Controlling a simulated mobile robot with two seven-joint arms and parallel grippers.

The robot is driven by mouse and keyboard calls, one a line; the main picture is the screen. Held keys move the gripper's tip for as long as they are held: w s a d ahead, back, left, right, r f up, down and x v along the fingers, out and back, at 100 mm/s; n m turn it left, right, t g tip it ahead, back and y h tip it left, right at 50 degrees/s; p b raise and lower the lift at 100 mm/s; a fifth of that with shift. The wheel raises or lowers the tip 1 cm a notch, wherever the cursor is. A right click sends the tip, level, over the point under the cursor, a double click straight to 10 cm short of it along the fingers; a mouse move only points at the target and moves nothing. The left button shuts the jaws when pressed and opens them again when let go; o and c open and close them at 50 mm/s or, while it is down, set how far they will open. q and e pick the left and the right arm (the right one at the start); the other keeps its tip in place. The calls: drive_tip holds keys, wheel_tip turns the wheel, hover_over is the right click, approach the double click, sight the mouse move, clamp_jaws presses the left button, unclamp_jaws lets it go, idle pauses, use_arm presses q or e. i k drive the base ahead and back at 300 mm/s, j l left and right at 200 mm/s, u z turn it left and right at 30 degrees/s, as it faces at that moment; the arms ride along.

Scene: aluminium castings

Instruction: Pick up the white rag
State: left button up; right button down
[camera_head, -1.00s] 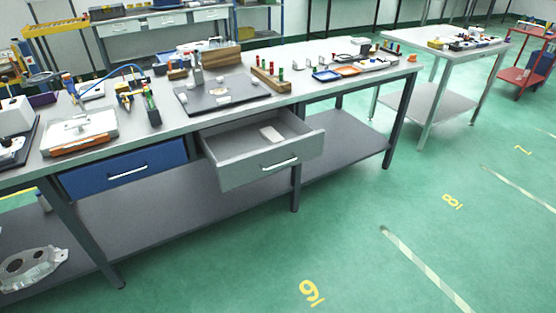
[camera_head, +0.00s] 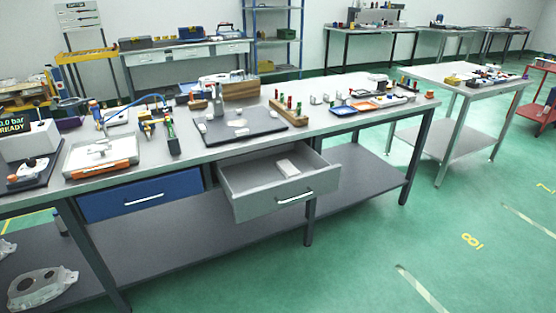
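A small pale, folded-looking piece (camera_head: 287,168) lies inside the open grey drawer (camera_head: 283,198) under the workbench. It may be the white rag, but it is too small to tell for sure. No other clear rag shows on the bench. Neither of my grippers is in view.
The long workbench (camera_head: 215,150) carries a dark plate (camera_head: 240,131), a wooden block rack, trays and a white device. A blue drawer (camera_head: 140,195) beside the open one is shut. A second table (camera_head: 455,78) stands at right. The green floor in front is clear.

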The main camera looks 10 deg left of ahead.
sight(287, 169)
drive_tip(key=i+l+u, duration=0.1)
drive_tip(key=i+l, duration=0.4)
drive_tip(key=l, duration=0.15)
drive_tip(key=i+l+u, duration=0.15)
drive_tip(key=i+l, duration=0.15)
drive_tip(key=i+l+u, duration=0.1)
drive_tip(key=l, duration=0.25)
drive_tip(key=i+l, duration=0.35)
drive_tip(key=i+l+u, duration=0.15)
drive_tip(key=l, duration=0.25)
drive_tip(key=i+l+u, duration=0.1)
drive_tip(key=i+l, duration=0.15)
drive_tip(key=l, duration=0.15)
